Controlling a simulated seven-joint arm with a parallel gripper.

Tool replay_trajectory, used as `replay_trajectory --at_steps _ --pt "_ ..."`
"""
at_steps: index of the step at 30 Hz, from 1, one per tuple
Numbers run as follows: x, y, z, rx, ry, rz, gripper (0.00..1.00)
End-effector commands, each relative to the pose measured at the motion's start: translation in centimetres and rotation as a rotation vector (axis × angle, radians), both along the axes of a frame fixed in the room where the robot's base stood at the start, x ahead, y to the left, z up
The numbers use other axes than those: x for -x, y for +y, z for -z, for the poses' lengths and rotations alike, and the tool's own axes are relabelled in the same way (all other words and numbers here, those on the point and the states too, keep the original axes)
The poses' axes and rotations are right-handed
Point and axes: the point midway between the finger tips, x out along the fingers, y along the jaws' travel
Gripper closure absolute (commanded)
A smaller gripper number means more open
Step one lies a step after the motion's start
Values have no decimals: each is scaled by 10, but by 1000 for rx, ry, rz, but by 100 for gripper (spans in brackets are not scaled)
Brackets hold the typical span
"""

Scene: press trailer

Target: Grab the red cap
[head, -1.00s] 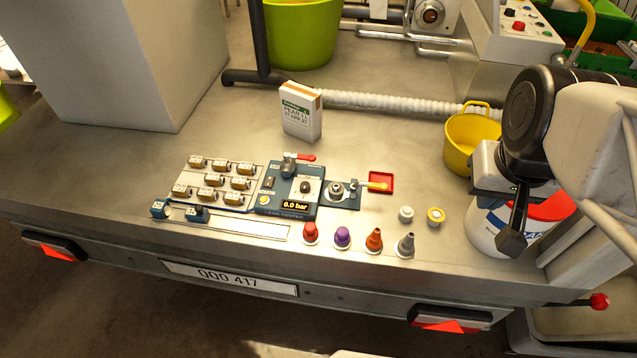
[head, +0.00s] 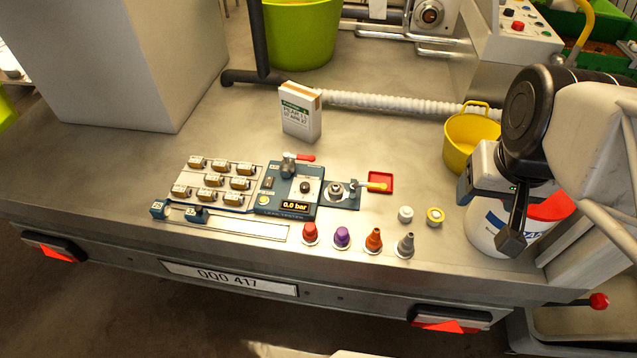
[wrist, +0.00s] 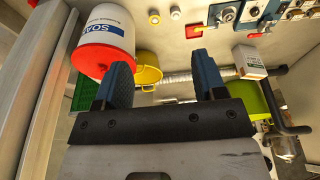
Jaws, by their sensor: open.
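The red cap (head: 310,232) stands upright near the front edge of the metal deck in the head view. I cannot make out the red cap in the wrist view. My gripper (wrist: 163,70) is open and empty, with two blue fingers apart in the wrist view. In the head view it is at the right, well away from the red cap, in front of the white soap tub (head: 482,232).
A control panel (head: 270,198) with valves lies left of the caps. A small red tray (head: 381,177), a white cap (head: 405,213) and a yellow-rimmed cap (head: 435,216) are behind the row. A yellow bucket (head: 470,145) and a carton (head: 300,118) stand farther back.

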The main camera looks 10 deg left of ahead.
Motion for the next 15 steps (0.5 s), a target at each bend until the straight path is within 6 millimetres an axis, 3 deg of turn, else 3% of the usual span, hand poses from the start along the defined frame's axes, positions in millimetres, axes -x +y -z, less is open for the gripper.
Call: replay_trajectory --at_steps 8,15 --pt "-14 7 9 -7 -29 -18 36" --pt "-59 35 40 -38 -138 -70 36"
